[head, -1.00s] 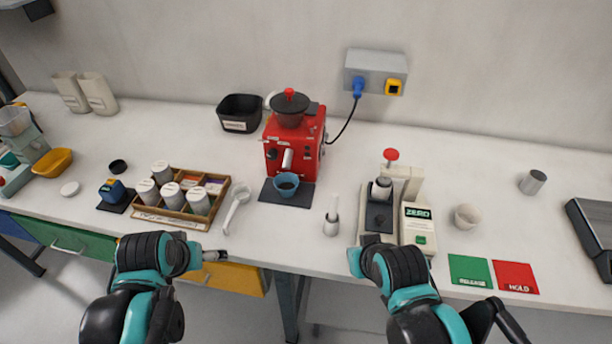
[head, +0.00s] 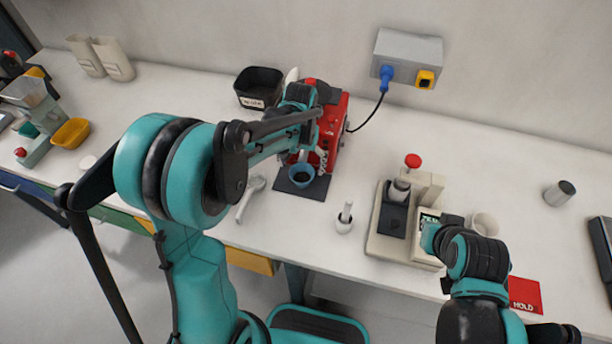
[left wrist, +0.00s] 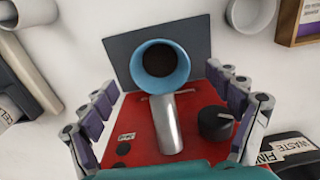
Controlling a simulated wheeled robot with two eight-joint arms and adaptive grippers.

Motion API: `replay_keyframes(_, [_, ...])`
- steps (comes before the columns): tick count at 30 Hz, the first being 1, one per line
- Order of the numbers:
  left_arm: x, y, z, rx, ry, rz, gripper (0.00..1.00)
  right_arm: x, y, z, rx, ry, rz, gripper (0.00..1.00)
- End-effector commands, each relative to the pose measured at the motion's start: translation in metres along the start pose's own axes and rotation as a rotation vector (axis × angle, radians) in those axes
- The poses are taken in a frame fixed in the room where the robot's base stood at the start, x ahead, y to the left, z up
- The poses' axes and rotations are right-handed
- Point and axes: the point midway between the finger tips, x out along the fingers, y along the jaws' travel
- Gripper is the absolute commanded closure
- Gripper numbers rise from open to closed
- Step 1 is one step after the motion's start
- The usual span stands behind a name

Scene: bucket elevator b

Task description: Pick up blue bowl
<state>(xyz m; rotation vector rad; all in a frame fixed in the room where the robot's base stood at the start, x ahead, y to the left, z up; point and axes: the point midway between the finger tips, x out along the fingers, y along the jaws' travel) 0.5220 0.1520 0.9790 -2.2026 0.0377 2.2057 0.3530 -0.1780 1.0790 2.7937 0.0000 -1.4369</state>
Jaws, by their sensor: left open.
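The blue bowl (head: 301,176) stands upright on a dark mat (head: 318,187) in front of the red coffee machine (head: 335,140). In the left wrist view the bowl (left wrist: 163,66) shows from above, with dark brown contents, beyond the metal spout (left wrist: 166,122). My left gripper (head: 306,152) is over the front of the machine in the head view. In the left wrist view its fingers are spread wide, one row at each side, with the bowl ahead between them and not touched. My right arm is at the lower right; its gripper cannot be made out.
A black bin (head: 259,88) stands behind left of the machine. A white spoon-like tool (head: 249,198) and a small white holder (head: 344,220) lie either side of the mat. A beige press (head: 397,220) stands to the right. My left arm hides the table's left middle.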

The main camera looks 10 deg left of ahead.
Motion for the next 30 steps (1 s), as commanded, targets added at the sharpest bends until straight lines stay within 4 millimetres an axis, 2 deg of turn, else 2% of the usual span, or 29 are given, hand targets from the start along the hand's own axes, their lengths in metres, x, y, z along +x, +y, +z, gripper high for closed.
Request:
replay_keyframes(12, [0.053, 0.001, -0.002, 0.0, 0.001, 0.0, 0.11, 0.017, 0.0, 0.012, 0.0, 0.0, 0.0, 1.0])
replay_keyframes(19, [0.054, 0.001, -0.001, 0.0, 0.001, 0.0, 0.11, 0.016, 0.0, 0.011, 0.0, 0.0, 0.0, 1.0])
replay_keyframes(24, [0.053, 0.001, -0.001, 0.0, 0.001, 0.0, 0.55, 0.016, 0.0, 0.011, 0.0, 0.0, 0.0, 1.0])
replay_keyframes(26, [0.053, 0.001, -0.001, 0.0, 0.001, 0.0, 0.69, 0.016, 0.0, 0.011, 0.0, 0.0, 0.0, 1.0])
replay_keyframes(30, [0.054, 0.001, -0.001, 0.0, 0.001, 0.0, 0.7, 0.016, 0.0, 0.011, 0.0, 0.0, 0.0, 1.0])
